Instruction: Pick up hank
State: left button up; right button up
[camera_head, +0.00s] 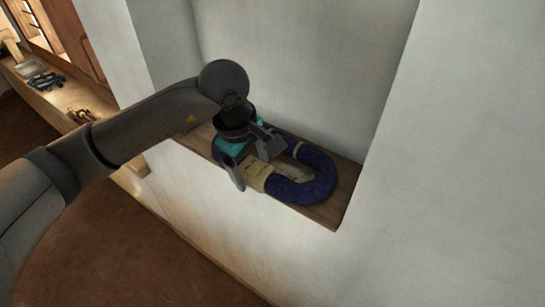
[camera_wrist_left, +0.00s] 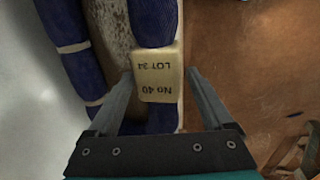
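The hank (camera_head: 312,187) is a dark blue loop of yarn lying on a wooden niche shelf (camera_head: 328,213). A cream paper label (camera_head: 254,176) wraps one strand; in the left wrist view the label (camera_wrist_left: 158,90) reads "No 40 LOT 34" upside down. My left gripper (camera_head: 257,170) is over the labelled side of the hank. In the left wrist view its two fingers (camera_wrist_left: 160,73) are apart, one on each side of the labelled strand, with a narrow gap on each side. The gripper hides part of the hank in the head view. My right gripper is not in view.
White niche walls (camera_head: 300,70) stand behind the shelf and at its right end. A long ledge (camera_head: 65,98) at the far left holds blue items (camera_head: 45,80) and small brass-coloured items (camera_head: 80,116). The brown floor (camera_head: 110,240) is clear.

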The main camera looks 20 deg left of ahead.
pick_arm(q)
grip_shut()
dwell(0.5)
jog(key=shift+r, duration=0.1)
